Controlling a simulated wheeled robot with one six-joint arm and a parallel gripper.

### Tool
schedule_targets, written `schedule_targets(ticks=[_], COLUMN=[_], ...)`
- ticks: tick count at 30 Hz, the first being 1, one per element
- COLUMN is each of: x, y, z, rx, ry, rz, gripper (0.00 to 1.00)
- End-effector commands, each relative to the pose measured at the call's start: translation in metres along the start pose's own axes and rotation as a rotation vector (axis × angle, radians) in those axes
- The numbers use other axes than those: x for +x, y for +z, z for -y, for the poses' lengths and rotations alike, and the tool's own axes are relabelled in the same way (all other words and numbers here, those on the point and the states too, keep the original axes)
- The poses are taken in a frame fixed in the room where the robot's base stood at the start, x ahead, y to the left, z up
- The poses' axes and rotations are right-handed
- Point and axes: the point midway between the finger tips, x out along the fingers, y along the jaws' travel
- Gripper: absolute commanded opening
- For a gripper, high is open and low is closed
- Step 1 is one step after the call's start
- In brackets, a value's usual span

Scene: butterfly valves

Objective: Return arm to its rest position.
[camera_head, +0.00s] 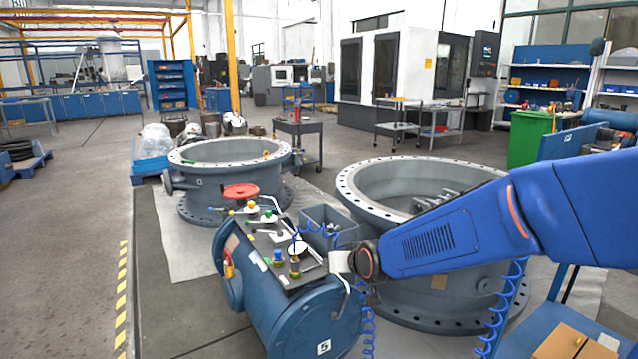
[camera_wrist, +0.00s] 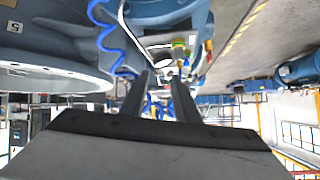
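My blue arm (camera_head: 460,235) reaches in from the right in the head view, over the front right valve body. My gripper (camera_head: 341,262) is beside the right end of the tool-covered top of a blue cylindrical valve body (camera_head: 290,312). Its fingers are hard to make out there. In the wrist view, two dark fingers of my gripper (camera_wrist: 162,76) stand apart with a gap between them. I see nothing held in the gap. Blue and green-yellow parts show beyond the fingertips.
Large grey flanged valve bodies stand at front right (camera_head: 435,290) and farther back (camera_head: 228,190). A blue cart (camera_head: 545,325) is at lower right.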

Motion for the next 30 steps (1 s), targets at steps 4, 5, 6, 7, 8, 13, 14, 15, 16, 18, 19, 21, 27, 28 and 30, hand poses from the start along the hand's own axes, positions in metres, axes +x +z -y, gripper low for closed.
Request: schedule_targets(ticks=[4, 5, 6, 7, 8, 13, 14, 15, 16, 18, 19, 21, 27, 28, 30], x=[-0.048, -0.057, -0.07, -0.08, -0.089, -0.143, -0.153, -0.166, -0.175, -0.198, -0.207, -0.23, -0.291, -0.299, -0.317], y=[0.008, 0.011, 0.014, 0.017, 0.021, 0.045, 0.05, 0.057, 0.062, 0.075, 0.081, 0.096, 0.14, 0.147, 0.161], z=[-0.031, -0.036, -0.044, -0.049, -0.054, -0.08, -0.084, -0.089, -0.093, -0.101, -0.105, -0.112, -0.126, -0.127, -0.13], rx=[0.008, 0.009, 0.011, 0.013, 0.015, 0.025, 0.028, 0.031, 0.034, 0.039, 0.042, 0.05, 0.078, 0.083, 0.093], ry=[0.038, 0.045, 0.055, 0.062, 0.07, 0.115, 0.123, 0.133, 0.142, 0.161, 0.169, 0.189, 0.245, 0.252, 0.269], rz=[0.06, 0.074, 0.092, 0.105, 0.119, 0.197, 0.211, 0.231, 0.244, 0.277, 0.291, 0.325, 0.418, 0.432, 0.46], gripper=[0.28, 0.28, 0.28, 0.28, 0.28, 0.28, 0.28, 0.28, 0.28, 0.28, 0.28, 0.28, 0.28, 0.28, 0.28])
